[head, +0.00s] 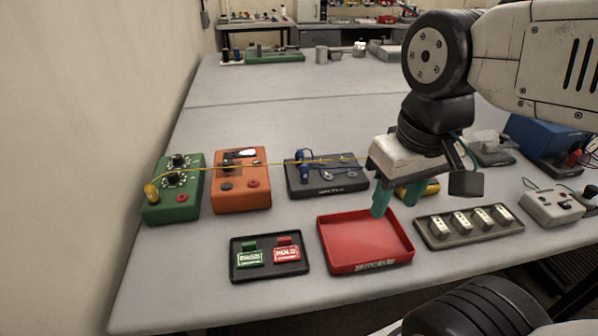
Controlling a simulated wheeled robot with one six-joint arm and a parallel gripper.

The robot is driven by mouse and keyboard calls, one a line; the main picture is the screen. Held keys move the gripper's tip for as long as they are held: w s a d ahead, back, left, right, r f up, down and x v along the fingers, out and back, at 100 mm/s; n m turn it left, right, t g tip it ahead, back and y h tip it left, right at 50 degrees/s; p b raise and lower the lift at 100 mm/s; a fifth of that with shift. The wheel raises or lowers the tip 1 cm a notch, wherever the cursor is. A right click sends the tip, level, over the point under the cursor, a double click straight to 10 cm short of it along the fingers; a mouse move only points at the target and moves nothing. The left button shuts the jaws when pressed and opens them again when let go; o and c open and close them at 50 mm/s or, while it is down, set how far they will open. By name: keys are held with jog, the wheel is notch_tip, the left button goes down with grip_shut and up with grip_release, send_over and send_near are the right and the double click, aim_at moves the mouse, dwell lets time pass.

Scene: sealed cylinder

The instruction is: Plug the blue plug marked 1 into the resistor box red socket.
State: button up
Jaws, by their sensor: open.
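A blue plug (303,170) stands upright on a dark grey block (327,184) left of centre, with blue cable beside it. Its number is too small to read. An orange box (241,194) left of the block has a dark window, a black terminal and a red socket (253,183). A green box (160,212) at far left has two black knobs and a red socket (181,198). I cannot read which one is the resistor box. My gripper (399,196), with green fingers, points down, open and apparently empty, near the red tray's back right corner, right of the blue plug.
A yellow plug (151,190) is at the green box, its yellow cable crossing right over the boxes. The red tray (365,262) looks empty. A black tray (270,273) holds green and red tags. A grey strip (440,240) with several modules lies right. The table behind is mostly clear.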

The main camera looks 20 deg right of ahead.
jog(key=w+r, duration=0.1)
jog(key=w, duration=0.7)
jog(key=m+g, duration=0.1)
jog(key=m, duration=0.1)
send_over(304, 165)
notch_tip(304, 165, down, 5)
jog(key=shift+f, duration=0.1)
jog(key=shift+f, duration=0.15)
jog(key=shift+f, duration=4.35)
grip_shut()
